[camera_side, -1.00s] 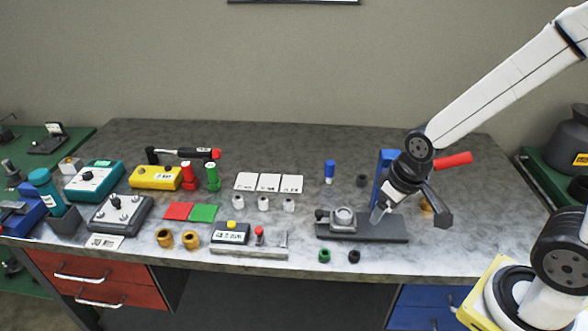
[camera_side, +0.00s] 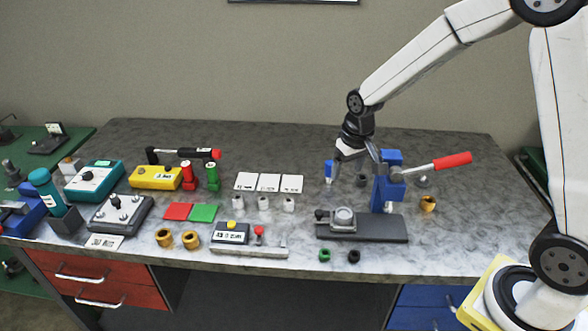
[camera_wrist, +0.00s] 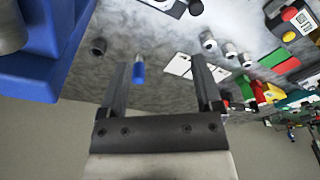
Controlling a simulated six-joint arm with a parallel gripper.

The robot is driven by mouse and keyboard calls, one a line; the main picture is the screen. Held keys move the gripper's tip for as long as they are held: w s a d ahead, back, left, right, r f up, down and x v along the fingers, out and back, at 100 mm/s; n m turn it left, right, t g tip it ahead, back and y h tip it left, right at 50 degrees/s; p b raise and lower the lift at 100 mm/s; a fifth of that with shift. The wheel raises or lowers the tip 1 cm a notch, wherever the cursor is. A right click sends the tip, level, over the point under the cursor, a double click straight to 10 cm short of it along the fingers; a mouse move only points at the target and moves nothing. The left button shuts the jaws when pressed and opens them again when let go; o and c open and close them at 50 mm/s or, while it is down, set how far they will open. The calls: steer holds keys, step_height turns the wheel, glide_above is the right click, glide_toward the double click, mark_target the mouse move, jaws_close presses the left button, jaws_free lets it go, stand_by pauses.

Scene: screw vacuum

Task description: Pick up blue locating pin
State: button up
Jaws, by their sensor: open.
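The blue locating pin (camera_side: 329,170) stands on the grey bench top, left of the blue press. In the wrist view the blue pin (camera_wrist: 139,72) shows between my open fingers, nearer the left one, and apart from both. My gripper (camera_wrist: 163,65) is open and empty. I cannot tell exactly how high the fingertips are above the bench.
The blue press (camera_side: 386,182) with its red handle (camera_side: 452,161) stands close to the right of my gripper. A dark bushing (camera_side: 362,180) stands beside the pin. White cards (camera_side: 268,183) lie to the left. The bench behind the pin is clear.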

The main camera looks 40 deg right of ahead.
steer(key=w+d+f+m, duration=0.25)
steer(key=w+d, duration=0.25)
steer(key=w, duration=0.4)
steer(key=g, duration=0.2)
glide_above(330, 172)
steer(key=w+d, duration=0.1)
steer(key=shift+m, duration=0.35)
step_height(330, 172, down, 4)
steer(key=shift+w, duration=0.1)
steer(key=shift+f, duration=1.3)
steer(key=shift+f, duration=2.55)
jaws_close()
